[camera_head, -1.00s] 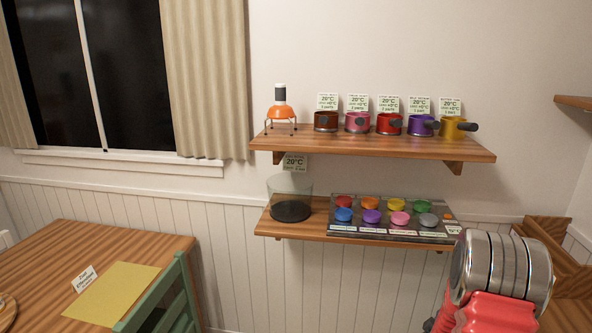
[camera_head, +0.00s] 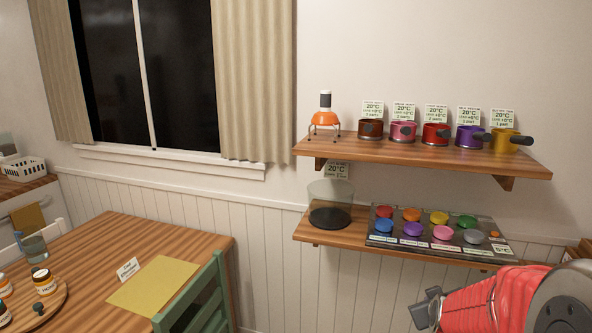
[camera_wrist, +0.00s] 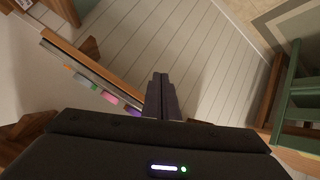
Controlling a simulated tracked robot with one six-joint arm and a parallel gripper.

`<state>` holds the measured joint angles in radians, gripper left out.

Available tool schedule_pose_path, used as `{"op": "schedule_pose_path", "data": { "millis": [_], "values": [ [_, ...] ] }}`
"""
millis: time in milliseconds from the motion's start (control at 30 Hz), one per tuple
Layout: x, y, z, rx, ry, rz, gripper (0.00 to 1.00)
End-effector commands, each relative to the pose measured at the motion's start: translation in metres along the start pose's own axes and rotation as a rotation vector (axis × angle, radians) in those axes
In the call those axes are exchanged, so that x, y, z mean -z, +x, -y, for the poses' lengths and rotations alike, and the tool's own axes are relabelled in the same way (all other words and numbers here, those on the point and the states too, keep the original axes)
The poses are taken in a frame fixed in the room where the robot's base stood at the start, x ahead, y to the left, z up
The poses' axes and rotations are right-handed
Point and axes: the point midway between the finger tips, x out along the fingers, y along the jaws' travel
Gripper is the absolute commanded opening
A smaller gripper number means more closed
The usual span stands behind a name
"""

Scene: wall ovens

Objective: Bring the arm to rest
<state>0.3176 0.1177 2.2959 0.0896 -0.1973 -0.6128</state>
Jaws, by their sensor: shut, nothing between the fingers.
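My gripper (camera_head: 424,308) shows at the lower right of the head view, at the end of my red arm. It is in front of and below the lower wall shelf. In the wrist view its dark fingers (camera_wrist: 160,92) are together with nothing between them. The lower shelf's edge and some coloured lids (camera_wrist: 100,95) show to the left of the fingers. The fingers look apart from them. White panelled wall (camera_wrist: 200,70) lies beyond the fingertips.
The upper shelf (camera_head: 420,160) bears several coloured pots and an orange burner (camera_head: 325,119). The lower shelf (camera_head: 335,236) holds a glass vessel (camera_head: 330,205) and a tray of coloured lids (camera_head: 400,238). A wooden table (camera_head: 100,245) and green chair (camera_head: 195,295) stand at the left.

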Motion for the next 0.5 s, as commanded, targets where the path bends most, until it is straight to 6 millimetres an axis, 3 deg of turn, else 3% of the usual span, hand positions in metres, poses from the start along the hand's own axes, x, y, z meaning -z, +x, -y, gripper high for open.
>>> {"op": "schedule_pose_path", "data": {
  "millis": [200,500],
  "values": [
    [0.017,-0.050,0.027,0.078,0.050,0.027,0.00],
    [0.021,-0.120,0.062,0.174,0.113,0.092,0.00]
  ]
}}
